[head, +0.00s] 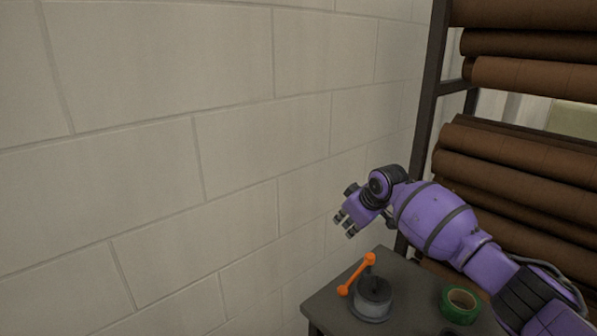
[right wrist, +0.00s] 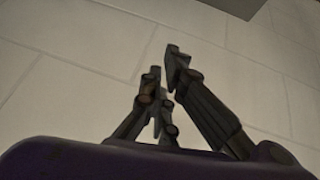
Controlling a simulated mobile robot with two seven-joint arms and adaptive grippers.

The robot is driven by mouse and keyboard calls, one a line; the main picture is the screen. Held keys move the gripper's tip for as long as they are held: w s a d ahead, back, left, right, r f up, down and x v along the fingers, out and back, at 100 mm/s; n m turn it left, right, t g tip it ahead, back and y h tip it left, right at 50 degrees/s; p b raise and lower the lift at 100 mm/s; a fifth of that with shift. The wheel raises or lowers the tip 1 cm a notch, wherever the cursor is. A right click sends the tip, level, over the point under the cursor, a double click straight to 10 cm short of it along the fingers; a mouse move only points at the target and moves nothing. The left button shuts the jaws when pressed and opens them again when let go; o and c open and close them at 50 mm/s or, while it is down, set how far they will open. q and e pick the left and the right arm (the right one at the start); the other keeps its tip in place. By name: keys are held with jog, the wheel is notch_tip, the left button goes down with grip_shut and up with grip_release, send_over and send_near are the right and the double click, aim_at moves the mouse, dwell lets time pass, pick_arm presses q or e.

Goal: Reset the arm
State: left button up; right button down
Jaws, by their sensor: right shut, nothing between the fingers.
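My right arm (head: 432,217) is purple and reaches in from the lower right of the head view. Its gripper (head: 345,222) is above and a little left of the small dark table, near the wall, with nothing in it. In the right wrist view the dark fingers (right wrist: 168,92) are drawn close together against the pale wall, and they hold nothing. My left gripper is in neither view.
A dark table (head: 322,310) carries a round grey device (head: 373,297) with an orange handle (head: 357,275) and a green tape roll (head: 460,305). A rack (head: 431,90) of brown rolls (head: 520,165) stands at the right. A pale block wall (head: 160,150) fills the left.

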jog(key=s+a+f+t+y, duration=0.1)
jog(key=s+a+f+t, duration=0.25)
jog(key=a+f, duration=0.4)
jog(key=s+a+f+m+t+y, duration=0.1)
jog(key=s+f+m+t, duration=0.1)
jog(key=s+f, duration=0.75)
jog(key=s+d+f+m+g+h, duration=0.1)
jog(key=s+f, duration=0.4)
jog(key=s, duration=0.7)
jog(key=s+d+f+m+h, duration=0.1)
jog(key=s+d+f+m, duration=0.2)
jog(key=s, duration=1)
jog(key=s+d+f+m+g+h, duration=0.1)
jog(key=s+d+f, duration=0.3)
jog(key=s, duration=0.9)
notch_tip(320, 180, down, 3)
jog(key=shift+d+r+m+g+h, duration=0.15)
jog(key=shift+m+g+h, duration=0.25)
jog(key=shift+h, duration=0.2)
